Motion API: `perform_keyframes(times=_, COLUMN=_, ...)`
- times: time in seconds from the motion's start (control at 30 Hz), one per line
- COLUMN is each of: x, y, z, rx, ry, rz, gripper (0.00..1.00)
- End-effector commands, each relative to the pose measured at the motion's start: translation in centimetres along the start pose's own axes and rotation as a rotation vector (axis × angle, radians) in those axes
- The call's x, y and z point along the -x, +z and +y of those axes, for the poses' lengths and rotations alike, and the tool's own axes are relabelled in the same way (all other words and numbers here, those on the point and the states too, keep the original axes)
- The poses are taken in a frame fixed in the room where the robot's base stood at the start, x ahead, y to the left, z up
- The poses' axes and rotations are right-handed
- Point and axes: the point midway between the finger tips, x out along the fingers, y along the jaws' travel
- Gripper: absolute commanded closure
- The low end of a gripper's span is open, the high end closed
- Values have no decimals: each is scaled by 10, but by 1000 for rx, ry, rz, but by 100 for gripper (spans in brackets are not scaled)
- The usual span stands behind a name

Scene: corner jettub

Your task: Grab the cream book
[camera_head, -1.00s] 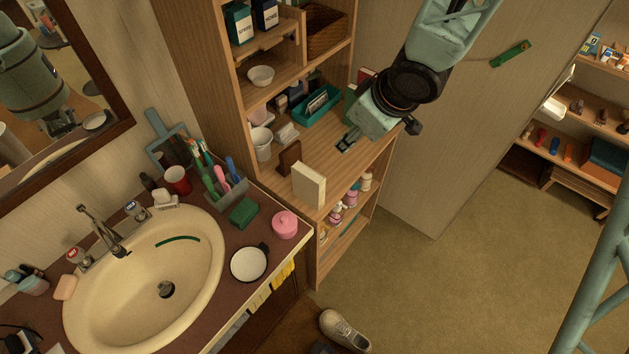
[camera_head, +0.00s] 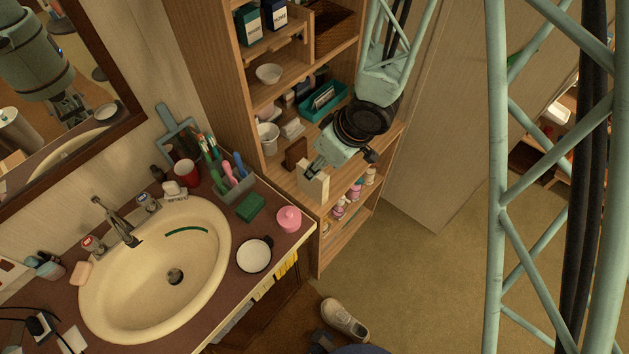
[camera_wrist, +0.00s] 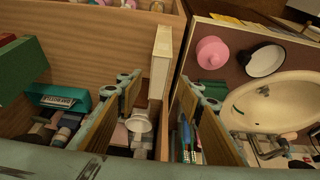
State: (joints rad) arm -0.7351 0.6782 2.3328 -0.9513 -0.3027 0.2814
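The cream book (camera_head: 315,189) stands upright near the front corner of the wooden shelf, beside the vanity. In the wrist view the cream book (camera_wrist: 160,62) lies between the two spread fingers, with a gap on each side. My gripper (camera_head: 311,168) is open and empty, just above and behind the book in the head view, and hides its upper part. In the wrist view my gripper (camera_wrist: 160,84) points toward the book. I cannot tell how far the fingertips reach down along its sides.
A small brown object (camera_head: 296,152) stands just behind the book. A white cup (camera_head: 268,138) and a teal basket (camera_head: 323,102) share the shelf. On the vanity (camera_head: 216,285) are a pink jar (camera_head: 289,219), a brush holder (camera_head: 235,187) and the sink (camera_head: 150,300).

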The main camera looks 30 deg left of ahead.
Motion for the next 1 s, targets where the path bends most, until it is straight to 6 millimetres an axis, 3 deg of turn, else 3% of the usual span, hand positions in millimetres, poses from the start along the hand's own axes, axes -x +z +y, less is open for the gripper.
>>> perform_keyframes(times=0.47, x=-8, y=1, z=0, rx=0, ry=0, rz=-1, gripper=66)
perform_keyframes(times=1.0, x=-64, y=1, z=0, rx=0, ry=-1, rz=-1, gripper=66)
